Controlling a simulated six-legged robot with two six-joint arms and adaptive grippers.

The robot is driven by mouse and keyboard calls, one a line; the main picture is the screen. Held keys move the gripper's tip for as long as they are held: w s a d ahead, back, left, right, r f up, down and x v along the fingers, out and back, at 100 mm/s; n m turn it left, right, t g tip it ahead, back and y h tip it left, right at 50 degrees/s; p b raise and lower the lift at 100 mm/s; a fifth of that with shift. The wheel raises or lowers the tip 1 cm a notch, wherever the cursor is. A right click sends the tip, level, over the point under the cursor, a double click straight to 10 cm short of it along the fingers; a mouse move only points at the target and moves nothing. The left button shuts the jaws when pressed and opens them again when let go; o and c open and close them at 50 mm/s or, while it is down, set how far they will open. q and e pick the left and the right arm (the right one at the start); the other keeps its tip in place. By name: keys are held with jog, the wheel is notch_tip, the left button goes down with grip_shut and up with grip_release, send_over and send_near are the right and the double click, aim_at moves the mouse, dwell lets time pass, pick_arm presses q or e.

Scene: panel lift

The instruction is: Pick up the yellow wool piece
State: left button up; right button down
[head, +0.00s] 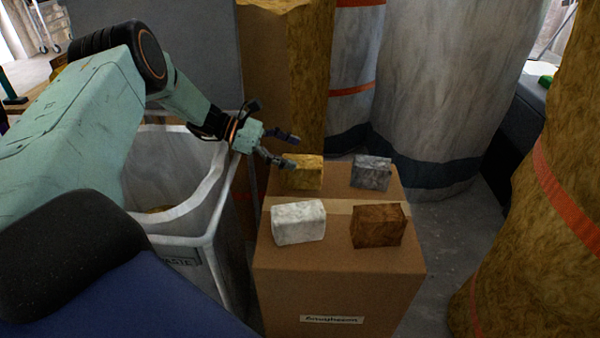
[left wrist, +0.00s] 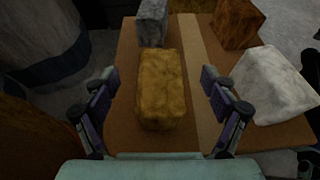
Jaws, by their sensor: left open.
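The yellow wool piece (head: 305,174) stands on the back left of a cardboard box (head: 335,290). In the left wrist view the yellow wool piece (left wrist: 161,90) lies between the two spread fingers, with a gap on each side. My left gripper (head: 287,150) is open at the piece's upper left in the head view; one finger overlaps its left edge there. The left gripper also shows in the left wrist view (left wrist: 160,105). I cannot tell whether a finger touches the piece. My right gripper is not in view.
On the same box are a grey piece (head: 371,172), a white piece (head: 299,222) and a brown piece (head: 377,226). A white waste bin (head: 205,225) stands left of the box. Large wrapped rolls (head: 440,90) stand behind, and a yellow roll (head: 550,210) stands right.

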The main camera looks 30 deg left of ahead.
aim_at(310, 160)
pick_arm(q)
jog(key=b+x, duration=0.1)
jog(key=x, duration=0.2)
jog(key=b+x, duration=0.1)
jog(key=x, duration=0.2)
jog(key=shift+w+d+f+b, duration=0.2)
jog(key=shift+f+b, duration=0.1)
jog(key=shift+f, duration=0.25)
jog(key=shift+s+a+r, duration=0.1)
jog(key=shift+c, duration=0.6)
jog(key=c, duration=0.8)
jog(key=shift+c, duration=0.2)
